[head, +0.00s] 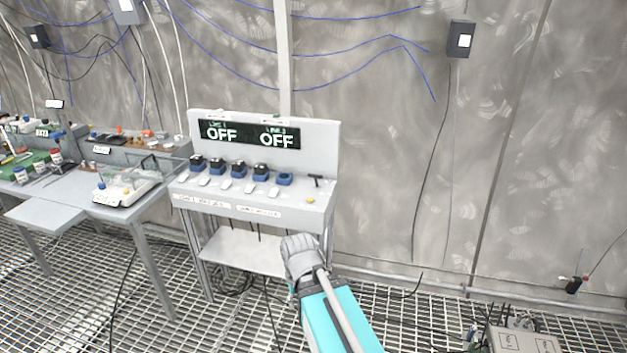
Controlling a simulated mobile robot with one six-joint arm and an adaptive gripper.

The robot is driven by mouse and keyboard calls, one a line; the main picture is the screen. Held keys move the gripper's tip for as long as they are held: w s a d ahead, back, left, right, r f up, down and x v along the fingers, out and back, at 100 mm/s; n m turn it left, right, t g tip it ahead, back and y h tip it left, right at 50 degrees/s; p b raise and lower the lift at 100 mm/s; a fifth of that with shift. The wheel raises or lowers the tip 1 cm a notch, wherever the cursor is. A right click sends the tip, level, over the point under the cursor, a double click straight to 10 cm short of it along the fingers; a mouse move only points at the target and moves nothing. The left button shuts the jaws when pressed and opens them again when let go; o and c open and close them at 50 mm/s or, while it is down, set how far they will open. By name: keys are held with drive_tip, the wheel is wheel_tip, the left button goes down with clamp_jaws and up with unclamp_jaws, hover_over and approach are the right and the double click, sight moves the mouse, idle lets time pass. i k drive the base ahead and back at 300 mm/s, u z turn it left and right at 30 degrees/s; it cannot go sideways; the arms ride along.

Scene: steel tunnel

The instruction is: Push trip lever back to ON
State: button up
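A light grey console (325,150) stands against the steel wall. Its black display panel reads OFF on the left side (222,133) and OFF on the right side (277,139). A small black T-shaped lever (316,181) stands at the right end of the sloped top; which way it is thrown is too small to tell. A row of blue units (240,171) runs along the top, several with black upper parts; the rightmost blue unit (285,179) shows no black part. My arm reaches up from the bottom, in front of the console's lower right.
White tabs (227,186) and a yellow button (310,200) lie along the console's front. A cluttered workbench (75,208) stands at left. Grating floor (170,325) is open in front. A grey box (520,340) sits at bottom right.

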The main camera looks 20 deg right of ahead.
sight(316, 181)
drive_tip(key=z, duration=0.1)
drive_tip(key=i, duration=1)
drive_tip(key=u, duration=0.1)
